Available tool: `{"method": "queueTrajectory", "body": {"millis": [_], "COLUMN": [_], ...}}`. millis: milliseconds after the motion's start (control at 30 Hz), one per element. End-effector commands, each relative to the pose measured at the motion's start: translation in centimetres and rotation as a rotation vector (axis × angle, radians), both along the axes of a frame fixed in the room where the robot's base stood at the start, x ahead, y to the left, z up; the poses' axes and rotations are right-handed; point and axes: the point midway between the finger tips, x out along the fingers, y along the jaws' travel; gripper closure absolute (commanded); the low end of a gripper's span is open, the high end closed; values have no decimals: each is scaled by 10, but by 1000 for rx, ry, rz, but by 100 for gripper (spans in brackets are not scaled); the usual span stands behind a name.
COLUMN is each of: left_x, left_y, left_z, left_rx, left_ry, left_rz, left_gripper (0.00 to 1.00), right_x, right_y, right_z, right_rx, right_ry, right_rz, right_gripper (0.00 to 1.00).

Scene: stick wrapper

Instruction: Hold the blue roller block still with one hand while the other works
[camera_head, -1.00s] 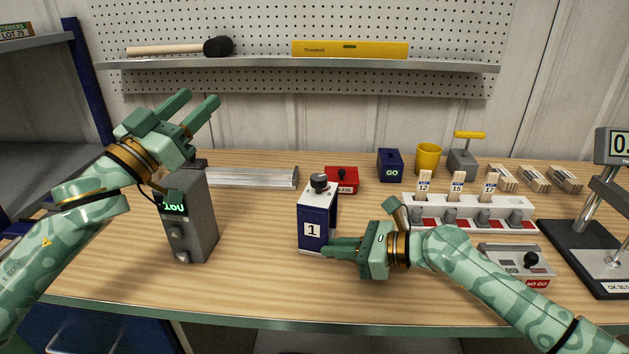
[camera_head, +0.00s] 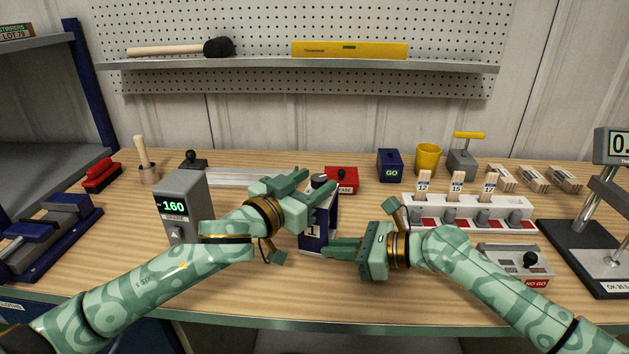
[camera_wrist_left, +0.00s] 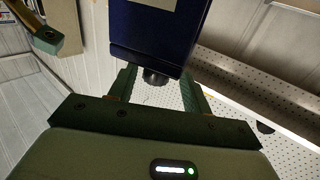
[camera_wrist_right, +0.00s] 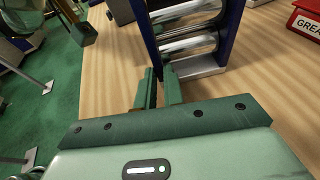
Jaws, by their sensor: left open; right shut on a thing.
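The blue roller block (camera_head: 318,238), with a white label 1, stands upright on the bench in the head view, partly hidden behind my left gripper. My left gripper (camera_head: 322,190) is open at the block's top. In the left wrist view the block (camera_wrist_left: 155,30) fills the top, and its dark knob (camera_wrist_left: 155,77) shows between the spread fingers. My right gripper (camera_head: 328,248) is shut on the block's lower edge. In the right wrist view its fingers (camera_wrist_right: 161,85) are at the blue side plate (camera_wrist_right: 143,25), beside the silver rollers (camera_wrist_right: 190,28).
A grey box reading 160 (camera_head: 186,215) stands left of the block. Behind are a metal channel (camera_head: 235,177) and a red box (camera_head: 342,178). A white rack with numbered stick bundles (camera_head: 470,212) lies to the right. The front bench strip is clear.

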Motion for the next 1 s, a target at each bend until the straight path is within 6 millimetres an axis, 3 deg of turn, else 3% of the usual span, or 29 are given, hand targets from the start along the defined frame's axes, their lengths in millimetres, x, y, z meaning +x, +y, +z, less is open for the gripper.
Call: {"method": "queueTrajectory", "body": {"millis": [367,400,533,567,1000], "left_x": [9,9,9,9,9], "left_y": [-6,-6,-6,-5,-8], "left_z": [0,0,0,0,0], "left_rx": [-1,-1,0,1,-1], "left_ry": [-1,-1,0,-1,-4], "left_rz": [0,0,1,2,77], "left_gripper": [51,54,90,94,94], "right_x": [1,1,1,1,0], "right_y": [-1,-1,-1,-1,-1], "right_z": [0,0,0,0,-1], "right_rx": [-1,-1,-1,-1,-2], "right_ry": [1,1,1,1,2], "right_rz": [-2,-2,-2,-2,0], "right_gripper": [100,100,100,100,100]}}
